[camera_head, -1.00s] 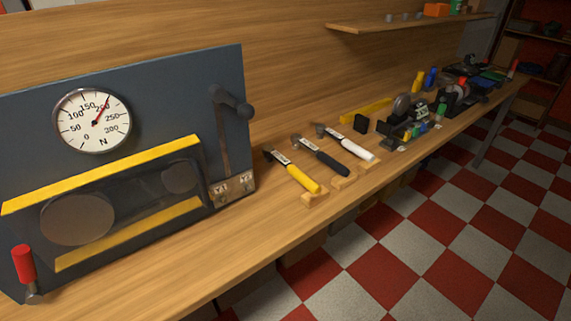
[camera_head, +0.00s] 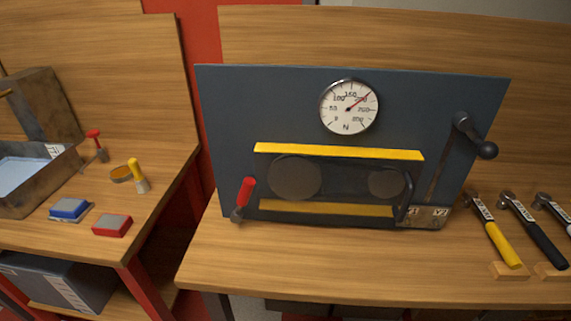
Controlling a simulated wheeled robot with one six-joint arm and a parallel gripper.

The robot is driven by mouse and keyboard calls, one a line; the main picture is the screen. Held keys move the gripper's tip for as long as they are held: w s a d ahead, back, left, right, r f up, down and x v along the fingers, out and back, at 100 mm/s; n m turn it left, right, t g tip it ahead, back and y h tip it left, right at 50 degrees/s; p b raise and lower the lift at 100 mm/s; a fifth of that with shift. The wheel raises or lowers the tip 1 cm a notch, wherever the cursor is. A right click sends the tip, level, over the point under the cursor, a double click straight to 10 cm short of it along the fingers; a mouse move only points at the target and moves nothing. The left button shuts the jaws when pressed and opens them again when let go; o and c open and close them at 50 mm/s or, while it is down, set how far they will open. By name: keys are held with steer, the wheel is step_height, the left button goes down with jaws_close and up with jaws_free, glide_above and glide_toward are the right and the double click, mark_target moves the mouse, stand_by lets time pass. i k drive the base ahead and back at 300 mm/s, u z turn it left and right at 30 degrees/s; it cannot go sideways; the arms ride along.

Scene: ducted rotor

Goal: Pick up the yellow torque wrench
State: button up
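The yellow torque wrench (camera_head: 500,241) lies on the wooden bench at the right. Its dark metal head points to the back and its yellow handle end rests on a small wooden block (camera_head: 509,271) near the front edge. A black-handled wrench (camera_head: 535,234) lies just to its right, and a white-handled one (camera_head: 555,207) is partly cut off by the right border. My gripper is not in view.
A dark blue panel (camera_head: 226,125) with a round gauge (camera_head: 349,106), a black lever and a red-handled lever stands left of the wrenches. Another bench at the left holds a metal basin (camera_head: 62,170) and small boxes. The bench front below the panel is clear.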

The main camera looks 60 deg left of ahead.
mark_target(470, 195)
steer(key=u, duration=0.8)
steer(key=k, duration=0.55)
steer(key=z, duration=0.55)
steer(key=i, duration=1.55)
steer(key=u, duration=0.3)
